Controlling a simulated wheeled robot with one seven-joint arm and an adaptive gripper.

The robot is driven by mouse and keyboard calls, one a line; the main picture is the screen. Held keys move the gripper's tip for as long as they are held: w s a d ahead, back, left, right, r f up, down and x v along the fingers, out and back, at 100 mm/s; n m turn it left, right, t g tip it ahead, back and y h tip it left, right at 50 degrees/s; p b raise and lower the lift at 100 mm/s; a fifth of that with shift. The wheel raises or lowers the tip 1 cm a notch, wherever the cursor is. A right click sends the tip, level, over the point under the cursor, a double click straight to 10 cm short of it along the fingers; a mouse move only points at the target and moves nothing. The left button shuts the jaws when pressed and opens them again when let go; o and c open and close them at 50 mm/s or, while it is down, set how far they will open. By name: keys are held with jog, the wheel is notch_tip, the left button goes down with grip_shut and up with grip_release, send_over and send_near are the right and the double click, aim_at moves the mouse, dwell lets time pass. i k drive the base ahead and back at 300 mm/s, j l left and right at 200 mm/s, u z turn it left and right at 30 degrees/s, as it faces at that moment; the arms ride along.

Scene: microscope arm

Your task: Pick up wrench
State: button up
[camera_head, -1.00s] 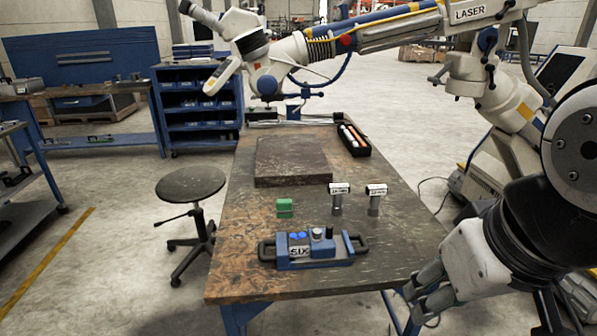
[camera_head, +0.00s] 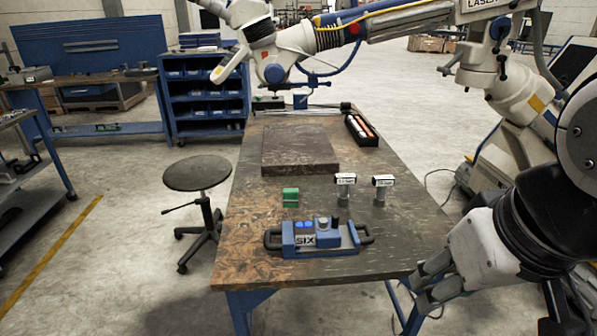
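I cannot make out a clear wrench in this view. The workbench (camera_head: 300,276) holds a blue device marked SIX (camera_head: 318,240) with a dark handle at each end, lying near the front edge. Behind it are a small green block (camera_head: 290,197) and two grey T-shaped pieces, one in the middle (camera_head: 345,187) and one to its right (camera_head: 382,188). My gripper (camera_head: 424,288) is beside the bench's front right corner, low and to the right of the blue device. It touches none of these things, and its finger gap is not clear.
A dark slab (camera_head: 300,152) and a tray with orange and white items (camera_head: 361,131) lie farther back on the bench. A large white jointed arm (camera_head: 395,28) hangs over its far end. A stool (camera_head: 196,174) stands left. A cart (camera_head: 30,160) with small tools is far left.

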aim_at(345, 180)
jog(key=i+j, duration=0.2)
jog(key=i, duration=0.15)
jog(key=i+j, duration=0.15)
jog(key=i, duration=0.2)
jog(key=i+j, duration=0.2)
jog(key=i, duration=0.15)
